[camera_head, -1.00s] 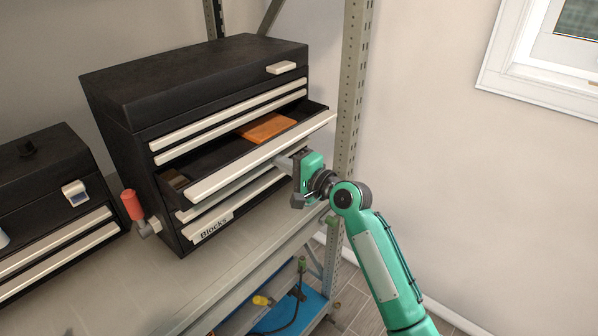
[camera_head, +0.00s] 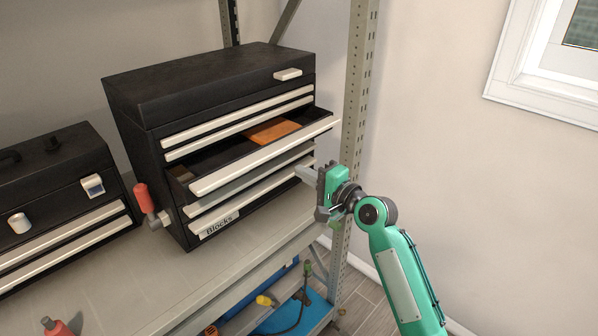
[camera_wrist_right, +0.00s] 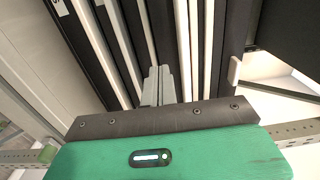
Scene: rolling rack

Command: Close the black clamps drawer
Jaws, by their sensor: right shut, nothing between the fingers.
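The black tool cabinet (camera_head: 131,142) stands on the shelf. One of its middle drawers (camera_head: 265,155) is pulled out, with an orange piece (camera_head: 273,132) inside. I cannot read a clamps label on it. The lowest drawer (camera_head: 219,226) is labelled "Blocks" and is in. My right gripper (camera_head: 306,173) is shut and empty, just below the right part of the open drawer's front. I cannot tell whether it touches the cabinet. Its closed fingers (camera_wrist_right: 158,86) also show in the right wrist view, in front of the drawer fronts. My left gripper is out of view.
A smaller black toolbox (camera_head: 55,185) stands to the left. A red-handled tool (camera_head: 145,199) is between the two boxes. A metal rack post (camera_head: 357,110) rises right behind my right gripper. The grey shelf (camera_head: 150,285) is mostly clear in front of the cabinet.

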